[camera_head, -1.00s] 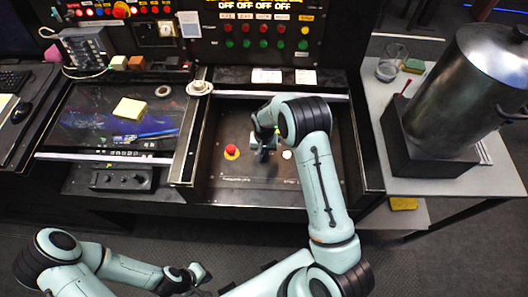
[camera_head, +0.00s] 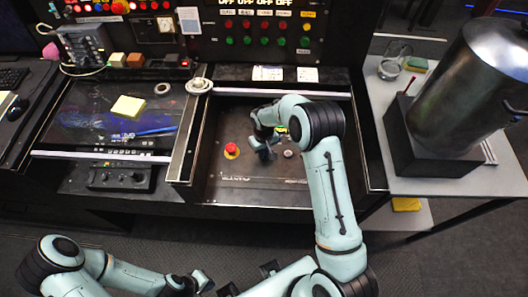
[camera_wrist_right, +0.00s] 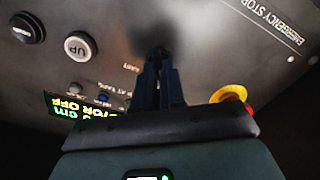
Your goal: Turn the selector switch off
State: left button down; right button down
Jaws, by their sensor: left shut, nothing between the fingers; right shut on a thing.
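The selector switch is a dark knob (camera_wrist_right: 155,48) on the black panel, blurred and largely hidden by my right gripper. My right gripper (camera_wrist_right: 158,68) is shut on it, fingers pointing at the panel. In the head view my right gripper (camera_head: 266,152) is over the panel between the red emergency stop (camera_head: 231,151) and a round grey button (camera_head: 288,154). A small display (camera_wrist_right: 72,106) is lit green and yellow, upside down, and appears to read "MOTOR OFF". My left gripper (camera_head: 203,281) is shut and empty, low in the head view, away from the panel.
The yellow-based emergency stop (camera_wrist_right: 230,94) is close to the right of my right fingers. An UP button (camera_wrist_right: 80,46) and another black button (camera_wrist_right: 27,28) are at the left. A metal urn (camera_head: 470,85) stands on the side table at right.

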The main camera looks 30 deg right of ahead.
jog(key=shift+n, duration=1.1)
jog(key=shift+r, duration=0.1)
jog(key=c, duration=1.2)
grip_release()
notch_tip(320, 180, up, 13)
jog(key=shift+a+r, duration=0.1)
jog(key=shift+r, duration=0.05)
